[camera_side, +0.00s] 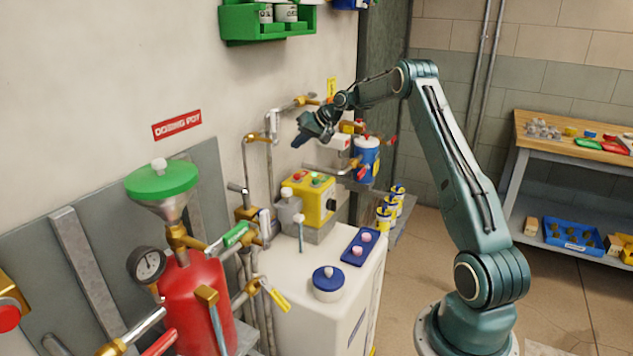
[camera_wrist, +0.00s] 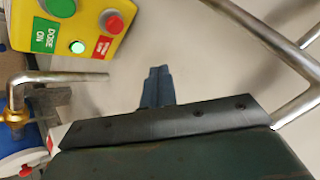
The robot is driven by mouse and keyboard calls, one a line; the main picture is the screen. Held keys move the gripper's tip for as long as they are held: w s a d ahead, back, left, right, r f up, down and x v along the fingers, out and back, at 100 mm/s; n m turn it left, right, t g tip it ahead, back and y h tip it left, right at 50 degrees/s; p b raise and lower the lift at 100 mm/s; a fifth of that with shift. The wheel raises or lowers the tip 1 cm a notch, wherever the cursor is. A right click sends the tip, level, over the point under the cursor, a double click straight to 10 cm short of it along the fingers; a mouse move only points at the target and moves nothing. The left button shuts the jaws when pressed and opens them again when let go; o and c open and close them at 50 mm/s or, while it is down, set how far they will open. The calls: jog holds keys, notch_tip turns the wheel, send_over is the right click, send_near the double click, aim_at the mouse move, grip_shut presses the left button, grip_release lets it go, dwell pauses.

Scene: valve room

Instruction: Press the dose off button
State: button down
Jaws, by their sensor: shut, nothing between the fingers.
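The yellow control box (camera_side: 314,203) stands on the white cabinet in the side view, with red and green parts on its top. In the wrist view the box (camera_wrist: 88,22) fills the upper left. Its red button (camera_wrist: 113,23) sits near a small red label (camera_wrist: 102,47) whose words are too small to read. A green label (camera_wrist: 44,36) reads DOSE ON, and a green lamp (camera_wrist: 77,47) beside it looks lit. My gripper (camera_side: 298,143) is shut and empty, above the box in the side view. In the wrist view its fingers (camera_wrist: 158,74) are right of and below the red button, apart from it.
A bent metal pipe (camera_wrist: 75,77) lies between my gripper and the box's lower side in the wrist view. The white cabinet top also holds a blue-lidded jar (camera_side: 327,283) and a blue tray (camera_side: 360,247). A red tank (camera_side: 200,300) stands left.

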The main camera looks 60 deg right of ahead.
aim_at(300, 176)
jog(key=shift+f, duration=3.75)
jog(key=shift+f, duration=1.05)
dwell(0.5)
jog(key=shift+r, duration=1.05)
jog(key=shift+r, duration=0.1)
jog(key=shift+r, duration=2.4)
